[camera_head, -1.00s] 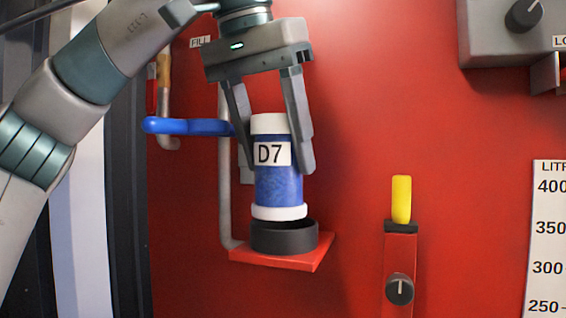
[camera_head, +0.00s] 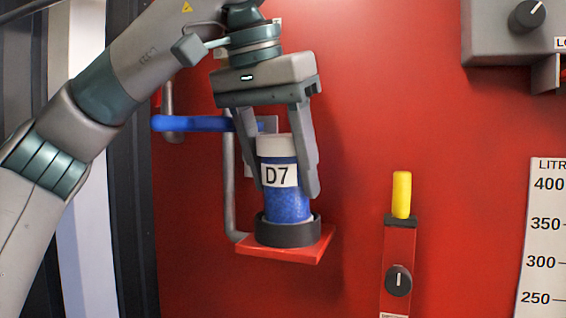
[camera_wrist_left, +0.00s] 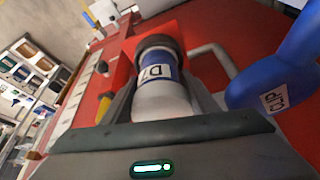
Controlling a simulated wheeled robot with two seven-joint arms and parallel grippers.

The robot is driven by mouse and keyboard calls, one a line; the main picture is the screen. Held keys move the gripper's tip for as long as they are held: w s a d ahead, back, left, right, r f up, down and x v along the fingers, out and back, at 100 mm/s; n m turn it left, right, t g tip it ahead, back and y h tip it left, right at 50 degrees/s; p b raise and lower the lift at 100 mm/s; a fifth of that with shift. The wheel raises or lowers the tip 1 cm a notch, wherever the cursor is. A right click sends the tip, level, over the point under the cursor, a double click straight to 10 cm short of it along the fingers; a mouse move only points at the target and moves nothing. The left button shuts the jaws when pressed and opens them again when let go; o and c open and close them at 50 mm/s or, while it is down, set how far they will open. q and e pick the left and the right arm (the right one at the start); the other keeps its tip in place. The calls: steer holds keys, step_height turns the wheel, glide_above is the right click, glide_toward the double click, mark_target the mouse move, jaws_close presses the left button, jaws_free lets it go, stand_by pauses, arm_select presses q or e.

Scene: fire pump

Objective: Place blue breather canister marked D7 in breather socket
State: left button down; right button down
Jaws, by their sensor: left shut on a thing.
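The blue canister marked D7 (camera_head: 287,200) stands nearly upright with its lower end inside the black ring of the breather socket (camera_head: 288,236). My left gripper (camera_head: 283,178) comes from above and is shut on the canister, one finger on each side. The left wrist view shows the canister (camera_wrist_left: 160,92) between the fingers, its far end in the dark socket ring (camera_wrist_left: 160,45). My right gripper is in neither view.
The socket sits on a red shelf (camera_head: 285,251) on the red panel. A blue lever handle (camera_head: 190,124) and a grey pipe (camera_head: 230,190) are close on the left. A yellow-handled lever (camera_head: 401,195) stands to the right, with clear panel between.

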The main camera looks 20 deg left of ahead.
arm_select(q)
steer(key=shift+w, duration=0.35)
steer(key=c, duration=0.7)
jaws_free()
steer(key=shift+w+d, duration=0.2)
steer(key=shift+w, duration=0.1)
steer(key=shift+s+a+r, duration=0.15)
steer(key=shift+s+r, duration=0.3)
steer(key=shift+r, duration=0.2)
steer(key=v, duration=1)
steer(key=shift+r, duration=0.3)
steer(key=shift+s, duration=0.1)
